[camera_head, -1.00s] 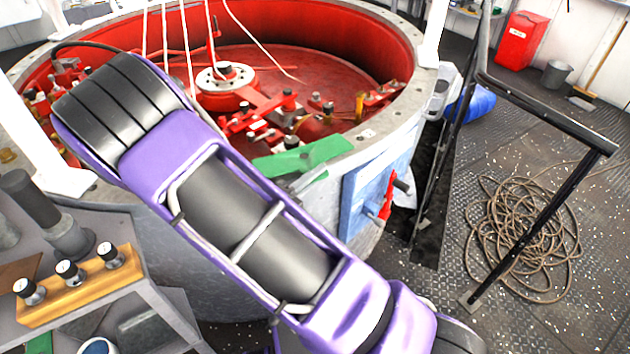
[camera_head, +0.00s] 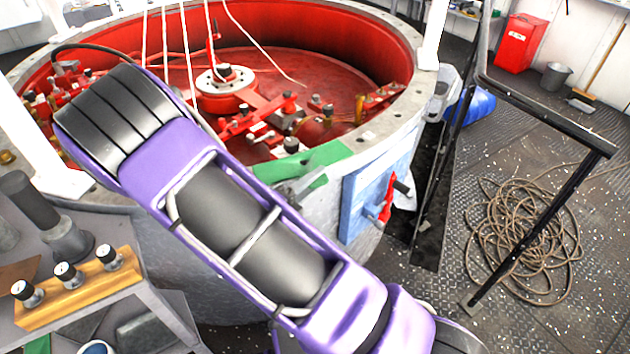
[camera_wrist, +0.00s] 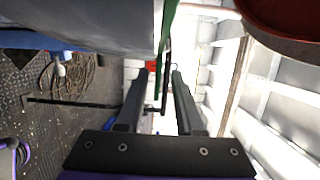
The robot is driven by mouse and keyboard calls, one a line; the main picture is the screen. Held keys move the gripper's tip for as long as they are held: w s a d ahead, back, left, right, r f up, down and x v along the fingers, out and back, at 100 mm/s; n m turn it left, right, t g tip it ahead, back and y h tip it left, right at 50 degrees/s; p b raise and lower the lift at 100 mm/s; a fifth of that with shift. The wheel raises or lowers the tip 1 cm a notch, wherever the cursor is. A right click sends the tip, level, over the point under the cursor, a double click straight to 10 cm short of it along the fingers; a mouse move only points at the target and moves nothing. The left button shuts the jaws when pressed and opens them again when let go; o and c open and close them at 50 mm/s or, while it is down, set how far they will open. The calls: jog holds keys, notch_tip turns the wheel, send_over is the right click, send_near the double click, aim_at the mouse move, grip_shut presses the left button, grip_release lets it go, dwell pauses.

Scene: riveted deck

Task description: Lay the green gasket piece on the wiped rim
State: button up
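The green gasket piece (camera_head: 325,154) lies flat along the near right part of the grey rim (camera_head: 385,135) of the big red-lined vat. My purple arm covers its left part in the head view. In the wrist view it shows edge-on as a thin green strip (camera_wrist: 168,25) along the vat's edge, beyond my fingers.
A blue panel with a red handle (camera_head: 386,205) is on the vat's outer wall. A black railing (camera_head: 540,110) stands to the right, with coiled rope (camera_head: 525,240) on the deck behind it. A shelf with a wooden gauge block (camera_head: 78,285) is at lower left. Ropes hang over the vat.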

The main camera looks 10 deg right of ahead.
jog(key=p+v, duration=0.1)
jog(key=v, duration=1.1)
